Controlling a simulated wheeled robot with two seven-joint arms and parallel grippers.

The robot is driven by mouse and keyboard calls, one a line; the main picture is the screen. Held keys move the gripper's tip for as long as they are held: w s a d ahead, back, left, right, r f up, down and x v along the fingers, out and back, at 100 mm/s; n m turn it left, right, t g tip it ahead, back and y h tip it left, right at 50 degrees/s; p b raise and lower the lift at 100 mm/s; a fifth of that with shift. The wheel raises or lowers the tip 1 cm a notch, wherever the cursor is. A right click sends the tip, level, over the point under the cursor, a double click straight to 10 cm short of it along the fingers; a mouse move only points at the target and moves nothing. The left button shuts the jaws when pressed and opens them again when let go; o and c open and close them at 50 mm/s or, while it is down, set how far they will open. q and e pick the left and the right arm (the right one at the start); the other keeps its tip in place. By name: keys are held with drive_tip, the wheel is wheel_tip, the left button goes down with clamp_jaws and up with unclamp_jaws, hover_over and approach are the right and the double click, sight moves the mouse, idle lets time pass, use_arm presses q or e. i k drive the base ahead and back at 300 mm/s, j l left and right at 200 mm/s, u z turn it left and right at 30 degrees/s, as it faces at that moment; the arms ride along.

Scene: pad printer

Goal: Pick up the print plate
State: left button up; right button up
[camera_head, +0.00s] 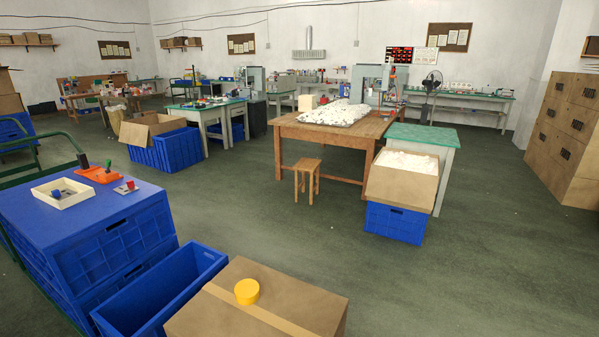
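No thing in view is clearly marked as the print plate. A flat orange-red plate-like piece (95,175) lies on top of the blue crate stack (40,225) at the left; I cannot tell if it is the print plate. A black upright piece (83,160) and a small green piece (108,165) stand at it. A shallow cream tray (75,199) with a small blue item lies in front of it, and a small white-and-red item (126,187) lies to its right. Neither of my grippers is in view.
An empty blue crate (165,285) and a closed cardboard box (285,300) with a yellow round item (247,291) stand nearby. A wooden table (350,130), stool (308,165) and foam-filled box (405,185) stand farther back. The green floor between is open.

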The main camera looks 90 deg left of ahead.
sight(129, 188)
drive_tip(key=i+j+u, duration=1.2)
drive_tip(key=i+u, duration=0.6)
drive_tip(key=i, duration=0.15)
drive_tip(key=i+l+u, duration=0.15)
drive_tip(key=i+u, duration=0.3)
drive_tip(key=i+l+u, duration=0.45)
drive_tip(key=i+j, duration=0.05)
drive_tip(key=i, duration=0.1)
